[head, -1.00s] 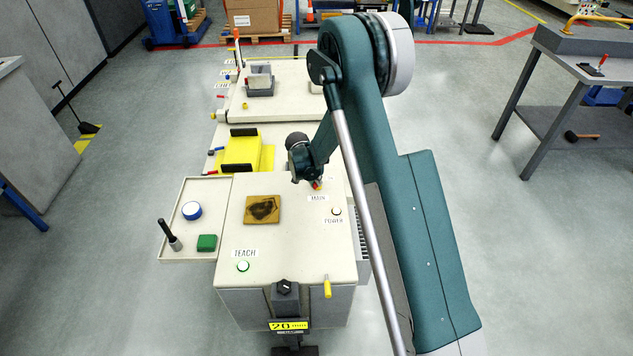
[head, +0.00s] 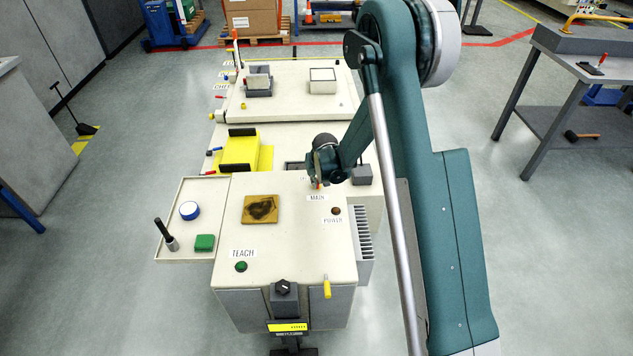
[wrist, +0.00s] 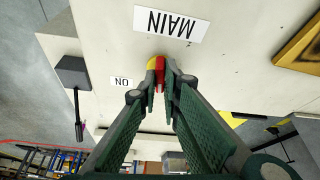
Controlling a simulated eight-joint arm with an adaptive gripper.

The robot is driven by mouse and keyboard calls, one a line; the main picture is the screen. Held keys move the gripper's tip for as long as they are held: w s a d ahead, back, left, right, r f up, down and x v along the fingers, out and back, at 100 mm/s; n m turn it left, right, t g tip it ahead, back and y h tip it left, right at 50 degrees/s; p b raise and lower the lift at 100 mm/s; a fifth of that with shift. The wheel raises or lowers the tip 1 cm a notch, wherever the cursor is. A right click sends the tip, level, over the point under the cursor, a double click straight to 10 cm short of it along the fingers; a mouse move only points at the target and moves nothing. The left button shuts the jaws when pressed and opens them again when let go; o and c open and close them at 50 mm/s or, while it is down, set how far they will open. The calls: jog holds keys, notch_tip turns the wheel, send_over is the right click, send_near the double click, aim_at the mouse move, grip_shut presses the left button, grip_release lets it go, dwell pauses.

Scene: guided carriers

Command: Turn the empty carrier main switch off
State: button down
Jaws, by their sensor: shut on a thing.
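The MAIN switch is on top of the cream carrier (head: 290,225), just behind its MAIN label (head: 316,197). In the wrist view the red and yellow switch handle (wrist: 158,72) sits between my fingertips, below the upside-down MAIN label (wrist: 171,24) and near a small ON label (wrist: 121,83). My gripper (wrist: 164,80) is shut on this handle; in the head view my gripper (head: 318,182) largely hides it. The POWER lamp (head: 336,211) is dark brown and the TEACH lamp (head: 241,267) is dark green, both unlit.
A side tray (head: 170,254) at the left holds a blue-and-white roll (head: 189,210), a green block (head: 204,242) and a dark-handled tool (head: 166,234). A brown stained plate (head: 260,209) lies on the carrier top. A yellow lever (head: 327,287) stands at the front edge.

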jog(key=n+y, duration=0.1)
jog(key=n, duration=0.2)
jog(key=n+g+y, duration=0.1)
jog(key=n, duration=0.3)
jog(key=shift+d+b, duration=0.2)
jog(key=shift+b, duration=0.2)
jog(key=shift+g, duration=0.3)
jog(key=c, duration=2.5)
grip_release()
jog(key=shift+w, duration=0.1)
jog(key=v, duration=1.2)
jog(key=shift+d, duration=0.2)
jog(key=shift+y, duration=0.3)
